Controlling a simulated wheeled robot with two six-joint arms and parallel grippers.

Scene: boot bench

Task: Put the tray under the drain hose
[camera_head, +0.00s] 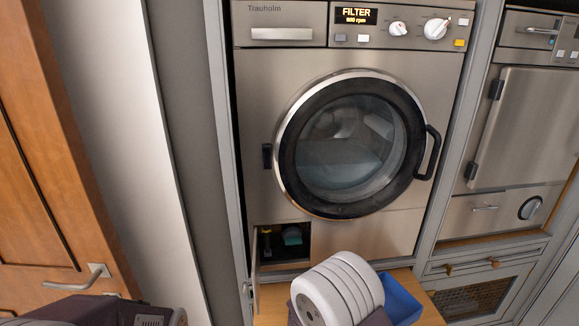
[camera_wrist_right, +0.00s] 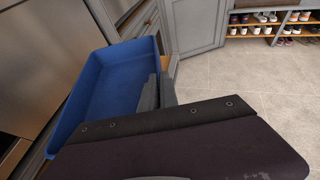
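The blue tray (camera_head: 403,299) is an open, shallow box. In the head view it shows at the lower right of my right arm, which hides part of it. In the right wrist view the tray (camera_wrist_right: 95,85) fills the left, and its near right wall lies between the dark fingers of my right gripper (camera_wrist_right: 155,92), which looks shut on it. My left gripper is out of view.
The washer (camera_head: 350,60) has its round door (camera_head: 350,145) shut, and its display reads FILTER. The small hatch door (camera_head: 255,272) stands open to the left. A wooden ledge (camera_head: 270,303) lies below. Shoe shelves (camera_wrist_right: 275,18) stand far off across bare floor.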

